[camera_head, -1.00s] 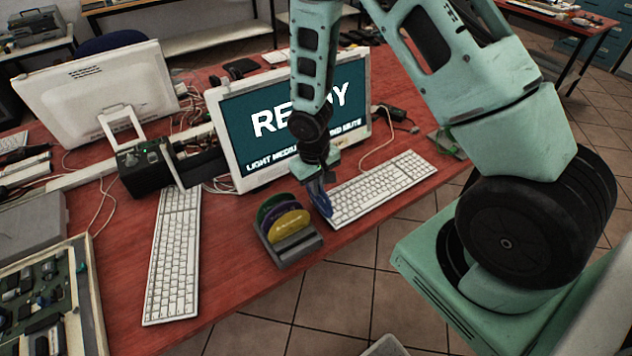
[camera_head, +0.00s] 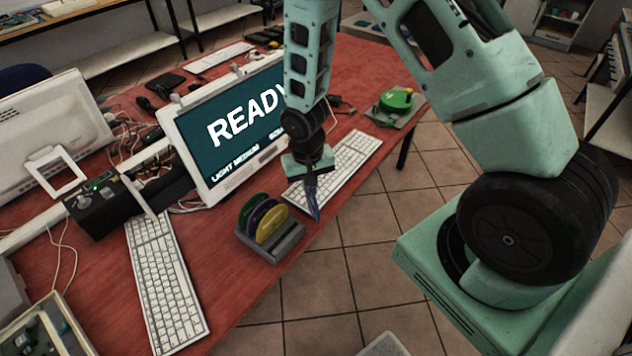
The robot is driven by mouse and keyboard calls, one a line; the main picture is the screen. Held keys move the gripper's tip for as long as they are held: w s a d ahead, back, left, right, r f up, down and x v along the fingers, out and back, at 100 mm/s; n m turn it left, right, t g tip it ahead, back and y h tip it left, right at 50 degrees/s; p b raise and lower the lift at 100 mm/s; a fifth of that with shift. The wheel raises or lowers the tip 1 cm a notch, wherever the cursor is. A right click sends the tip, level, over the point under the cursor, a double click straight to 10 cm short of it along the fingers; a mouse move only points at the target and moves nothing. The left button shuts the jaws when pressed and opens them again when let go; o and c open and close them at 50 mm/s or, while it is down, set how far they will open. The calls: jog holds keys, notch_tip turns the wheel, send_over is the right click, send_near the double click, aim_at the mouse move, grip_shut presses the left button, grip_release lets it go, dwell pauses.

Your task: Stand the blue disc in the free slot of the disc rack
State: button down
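The disc rack (camera_head: 284,245) is a dark grey block near the front edge of the red table. It holds a green disc (camera_head: 246,207), a purple disc (camera_head: 257,215) and a yellow disc (camera_head: 271,222), all standing. Its front right part shows no disc. My gripper (camera_head: 311,178) points down to the right of the rack, over the near end of a keyboard. It appears shut on the blue disc (camera_head: 313,200), which is seen nearly edge-on and hangs upright, apart from the rack. The fingertips are small and partly hidden.
A white keyboard (camera_head: 345,165) lies behind my gripper, and another keyboard (camera_head: 165,285) lies left of the rack. A monitor reading READY (camera_head: 225,130) stands behind the rack. A green round device (camera_head: 396,101) sits at the table's right end. Beyond the front edge is tiled floor.

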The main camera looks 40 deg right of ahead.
jog(key=s+a+r+m+p, duration=0.1)
jog(key=a+r+m+p, duration=0.75)
jog(key=m, duration=0.25)
jog(key=shift+a+f+b, duration=0.2)
jog(key=shift+f+b, duration=1.9)
jog(key=shift+f, duration=0.45)
jog(key=shift+a+f+b, duration=0.2)
jog(key=shift+f+b, duration=1.9)
jog(key=shift+f, duration=0.45)
jog(key=c, duration=1.5)
grip_release()
jog(key=shift+c, duration=0.2)
notch_tip(320, 180, up, 18)
jog(key=b, duration=0.1)
jog(key=shift+f, duration=0.25)
